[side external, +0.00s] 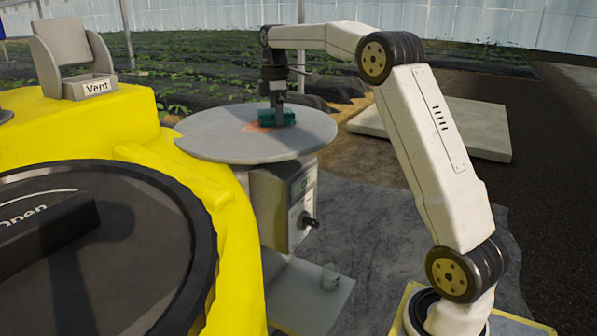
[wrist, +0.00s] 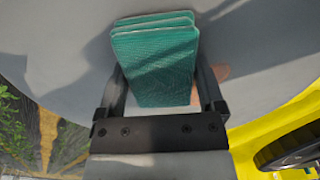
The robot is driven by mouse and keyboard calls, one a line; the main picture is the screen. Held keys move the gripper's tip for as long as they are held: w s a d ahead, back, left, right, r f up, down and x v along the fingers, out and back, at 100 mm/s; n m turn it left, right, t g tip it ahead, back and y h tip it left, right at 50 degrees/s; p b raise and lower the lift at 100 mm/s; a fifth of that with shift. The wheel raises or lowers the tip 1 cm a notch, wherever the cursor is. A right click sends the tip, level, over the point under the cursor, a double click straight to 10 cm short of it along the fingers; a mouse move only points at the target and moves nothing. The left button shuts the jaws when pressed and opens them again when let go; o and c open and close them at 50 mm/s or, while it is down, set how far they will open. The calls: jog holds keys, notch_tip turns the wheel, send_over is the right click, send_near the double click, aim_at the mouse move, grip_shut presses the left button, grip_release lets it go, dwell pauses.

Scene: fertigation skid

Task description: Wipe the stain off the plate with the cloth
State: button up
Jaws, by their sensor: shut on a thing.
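The plate (side external: 220,142) is a round grey disc on top of a grey box-shaped unit. A reddish-orange stain (side external: 255,127) shows on it, just left of the cloth. In the wrist view a small part of the stain (wrist: 221,73) shows beside the right finger; the rest is hidden. The cloth (side external: 268,118) is a green folded pad, also in the wrist view (wrist: 155,58). My gripper (side external: 279,106) points down over the plate and is shut on the cloth, one finger on each side (wrist: 161,88). The cloth appears to be at the plate's surface; I cannot tell whether it touches.
A yellow tank (side external: 120,120) with a large black lid (side external: 90,260) stands at the left, close to the plate's edge. A grey box labelled Vent (side external: 90,87) sits on it.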

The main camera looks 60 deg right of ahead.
aim_at(246, 132)
jog(key=shift+d, duration=1.25)
jog(key=shift+a, duration=6.15)
jog(key=shift+w+d, duration=0.1)
jog(key=shift+w, duration=1.05)
jog(key=shift+w+d, duration=0.1)
jog(key=shift+d, duration=5.95)
jog(key=shift+a, duration=6.05)
notch_tip(246, 132, up, 8)
jog(key=shift+a, duration=0.1)
